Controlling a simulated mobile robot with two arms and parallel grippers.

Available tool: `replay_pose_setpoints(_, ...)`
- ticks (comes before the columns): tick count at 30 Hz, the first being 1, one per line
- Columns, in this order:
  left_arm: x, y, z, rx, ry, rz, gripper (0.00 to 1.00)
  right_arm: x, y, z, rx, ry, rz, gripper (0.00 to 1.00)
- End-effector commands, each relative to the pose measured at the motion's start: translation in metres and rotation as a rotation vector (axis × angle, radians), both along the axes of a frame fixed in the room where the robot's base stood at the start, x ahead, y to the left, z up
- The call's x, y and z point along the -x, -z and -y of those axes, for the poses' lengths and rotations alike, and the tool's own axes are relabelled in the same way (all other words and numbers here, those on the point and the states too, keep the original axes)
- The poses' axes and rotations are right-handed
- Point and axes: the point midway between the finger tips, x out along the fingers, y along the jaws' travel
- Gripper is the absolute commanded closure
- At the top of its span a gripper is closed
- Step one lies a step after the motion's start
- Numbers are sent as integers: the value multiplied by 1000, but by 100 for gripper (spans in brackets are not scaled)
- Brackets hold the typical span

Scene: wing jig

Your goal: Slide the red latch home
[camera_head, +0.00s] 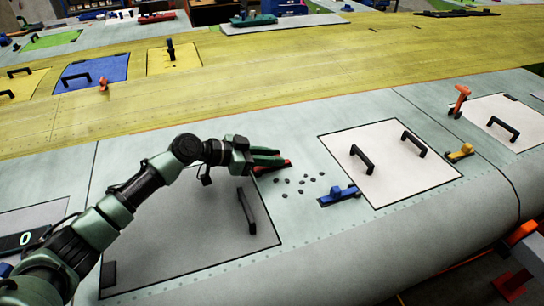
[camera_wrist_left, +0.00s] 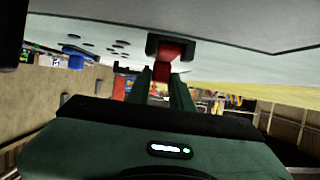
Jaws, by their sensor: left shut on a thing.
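The red latch (camera_head: 272,168) sits on the pale wing skin near the upper right corner of a grey panel (camera_head: 165,248). My left gripper (camera_head: 281,157) reaches it from the left, low over the skin. In the left wrist view the green fingers (camera_wrist_left: 161,84) are shut on the red latch (camera_wrist_left: 170,53), which shows beyond their tips with a dark piece around it. The fingers partly hide the latch in the head view. How far the latch has slid cannot be told. My right gripper is in neither view.
Several small dark pieces (camera_head: 299,185) lie on the skin right of the latch. A blue latch (camera_head: 340,195) and a white panel (camera_head: 373,160) with black handles are further right. A yellow latch (camera_head: 460,153) is beyond. A black handle (camera_head: 246,211) stands up from the grey panel.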

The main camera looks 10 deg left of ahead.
Motion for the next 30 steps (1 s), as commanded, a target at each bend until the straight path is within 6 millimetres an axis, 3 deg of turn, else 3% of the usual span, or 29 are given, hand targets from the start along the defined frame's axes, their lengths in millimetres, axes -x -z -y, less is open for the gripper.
replay_pose_setpoints(19,1,2,-2,-2,0,-2,100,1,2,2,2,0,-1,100)
replay_pose_setpoints(25,16,7,-25,-3,-3,-1,100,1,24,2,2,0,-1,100)
replay_pose_setpoints(30,22,2,-34,-3,-1,-1,100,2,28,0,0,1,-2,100)
